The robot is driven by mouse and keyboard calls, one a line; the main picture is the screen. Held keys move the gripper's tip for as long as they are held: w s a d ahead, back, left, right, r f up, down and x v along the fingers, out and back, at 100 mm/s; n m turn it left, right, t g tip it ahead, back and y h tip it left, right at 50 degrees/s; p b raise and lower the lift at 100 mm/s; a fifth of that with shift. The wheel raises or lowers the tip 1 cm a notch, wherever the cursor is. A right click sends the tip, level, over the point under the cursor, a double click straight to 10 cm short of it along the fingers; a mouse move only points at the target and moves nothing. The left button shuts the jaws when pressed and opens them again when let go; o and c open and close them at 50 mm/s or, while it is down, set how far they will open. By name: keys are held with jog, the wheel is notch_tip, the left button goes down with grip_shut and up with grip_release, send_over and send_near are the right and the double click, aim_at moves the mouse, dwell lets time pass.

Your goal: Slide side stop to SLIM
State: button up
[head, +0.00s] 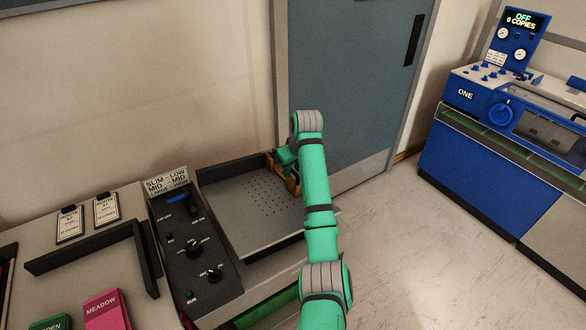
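The sign (166,183) above the dark control panel (182,244) reads SLIM – LOW, MID – MID, LARGE – HIGH. Right of the panel is a grey perforated tray (252,232) with dark raised edges. My green arm reaches across the tray's right side. My gripper (290,181) is at the tray's far right corner, largely hidden by my arm; small orange-brown parts show there. I cannot tell whether its fingers are open or touching anything. I cannot pick out the side stop clearly; it may be hidden behind my arm or gripper.
Black knobs (193,250) and a small blue display sit on the panel. Pink MEADOW (104,309) and green blocks lie at the lower left, near two labelled cards. A grey door (345,80) stands behind. A blue machine (467,170) is at right, with open floor before it.

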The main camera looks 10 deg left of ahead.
jog(key=v, duration=1.1)
jog(key=shift+w+a+f, duration=0.1)
jog(key=shift+w+f, duration=0.05)
